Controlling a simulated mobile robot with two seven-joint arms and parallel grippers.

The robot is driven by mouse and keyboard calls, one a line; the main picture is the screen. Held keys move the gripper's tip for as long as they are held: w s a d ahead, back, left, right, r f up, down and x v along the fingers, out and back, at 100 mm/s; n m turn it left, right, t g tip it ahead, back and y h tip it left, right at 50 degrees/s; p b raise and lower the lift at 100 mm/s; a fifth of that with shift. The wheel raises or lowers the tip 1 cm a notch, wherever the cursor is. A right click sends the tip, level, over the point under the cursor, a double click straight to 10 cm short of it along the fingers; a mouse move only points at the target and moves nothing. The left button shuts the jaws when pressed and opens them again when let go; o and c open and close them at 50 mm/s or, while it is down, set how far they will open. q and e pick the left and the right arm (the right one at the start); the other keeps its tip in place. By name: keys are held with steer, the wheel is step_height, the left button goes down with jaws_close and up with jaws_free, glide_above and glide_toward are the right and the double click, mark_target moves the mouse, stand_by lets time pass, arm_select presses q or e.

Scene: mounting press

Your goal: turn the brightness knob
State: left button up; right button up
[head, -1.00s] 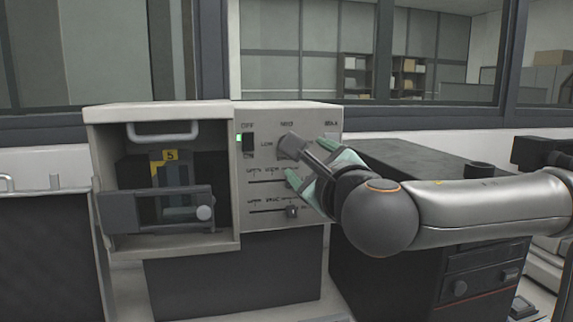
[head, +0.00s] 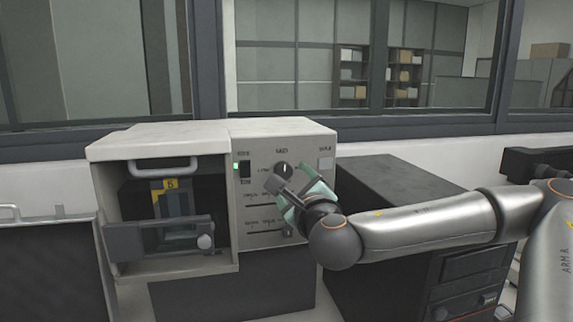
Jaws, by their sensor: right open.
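The brightness knob (head: 284,170) is a round dark grey dial with a pale pointer mark facing roughly up. It sits on the upper part of the machine's light grey front panel (head: 310,143), with printed labels around it. My right gripper (head: 288,190) is open in front of the panel, just below the knob. Its teal and grey fingers cover the panel's middle right, including part of the slider rows. The knob's face shows above the fingers; whether a finger touches its lower edge cannot be told. My left gripper is not in view.
A switch (head: 244,169) with a green light is at the panel's upper left. A slider slot (head: 262,233) runs below. The open chamber at left holds a yellow "5" tag (head: 171,184), with a handled front bar (head: 160,238). A dark cabinet (head: 385,185) stands right of the machine.

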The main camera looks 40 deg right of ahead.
mark_target(285, 172)
steer(key=shift+x, duration=2.55)
jaws_close()
